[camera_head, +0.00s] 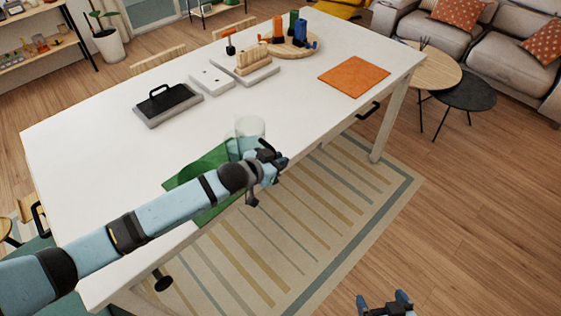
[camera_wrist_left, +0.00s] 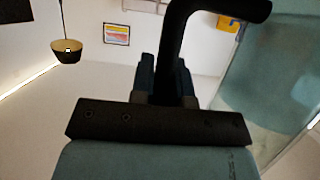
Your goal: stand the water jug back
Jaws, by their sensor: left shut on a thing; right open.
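The water jug (camera_head: 250,127) is a clear, bluish see-through vessel, at the table's front edge in the head view. It looks roughly upright, over or beside the green mat (camera_head: 184,177); its lower part is hidden behind my left arm, so I cannot tell whether it touches down. My left gripper (camera_head: 268,167) is shut on the jug's handle. In the left wrist view the dark handle (camera_wrist_left: 178,45) passes between the fingers, with the jug's clear wall (camera_wrist_left: 275,75) at right. My right gripper (camera_head: 388,303) is open and empty, low over the floor.
The white table (camera_head: 90,150) also bears a black-handled tray (camera_head: 167,105), a grey block holder (camera_head: 247,72), an orange mat (camera_head: 354,76) and a round wooden board (camera_head: 291,47) with coloured items. A striped rug (camera_head: 300,220) lies below.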

